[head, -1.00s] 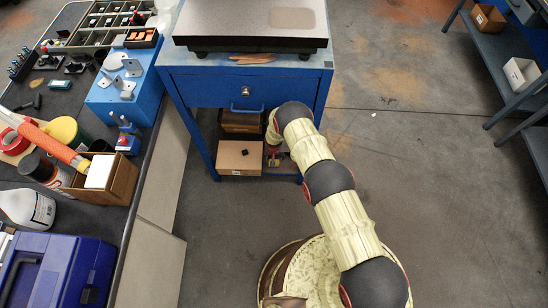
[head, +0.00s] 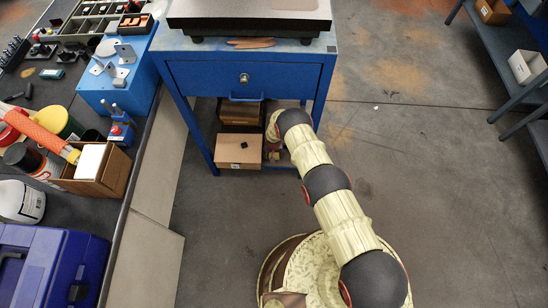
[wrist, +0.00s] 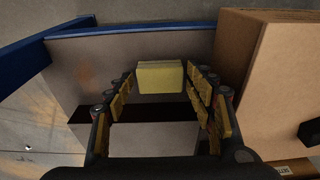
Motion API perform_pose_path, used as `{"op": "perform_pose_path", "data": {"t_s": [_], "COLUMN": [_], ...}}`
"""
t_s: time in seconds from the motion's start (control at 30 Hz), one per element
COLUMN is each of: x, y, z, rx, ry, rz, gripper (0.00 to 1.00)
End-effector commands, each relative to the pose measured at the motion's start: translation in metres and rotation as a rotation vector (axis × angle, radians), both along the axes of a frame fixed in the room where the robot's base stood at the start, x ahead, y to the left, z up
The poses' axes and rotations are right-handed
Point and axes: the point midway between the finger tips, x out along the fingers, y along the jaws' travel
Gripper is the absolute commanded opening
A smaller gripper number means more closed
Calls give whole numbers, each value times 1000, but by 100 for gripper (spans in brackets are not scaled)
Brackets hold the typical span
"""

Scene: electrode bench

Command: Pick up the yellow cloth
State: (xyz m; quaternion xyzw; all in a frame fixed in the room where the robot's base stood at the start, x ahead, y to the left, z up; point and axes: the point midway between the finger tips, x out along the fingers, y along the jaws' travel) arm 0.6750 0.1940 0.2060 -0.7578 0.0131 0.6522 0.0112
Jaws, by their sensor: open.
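A yellow folded block, which looks like the yellow cloth (wrist: 160,77), lies ahead in the wrist view, near the upper middle. My gripper (wrist: 160,88) is open, with its left and right fingers on either side of the view and the yellow cloth showing in the gap between them. I cannot tell whether the fingertips reach past its sides; no contact shows. In the head view my arm reaches down to the lower shelf of the blue table (head: 245,75).
A cardboard box (head: 238,151) stands on the lower shelf; in the wrist view the box (wrist: 275,75) is close on the right. A blue table leg (wrist: 75,28) crosses the upper left. A dark bench (head: 100,202) full of tools stands left.

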Motion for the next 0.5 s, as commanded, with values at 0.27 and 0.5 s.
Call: {"op": "perform_pose_path", "data": {"t_s": [0.27,0.5], "x": [0,0], "y": [0,0], "z": [0,0], "rx": [0,0], "ry": [0,0], "rz": [1,1], "gripper": [43,29]}}
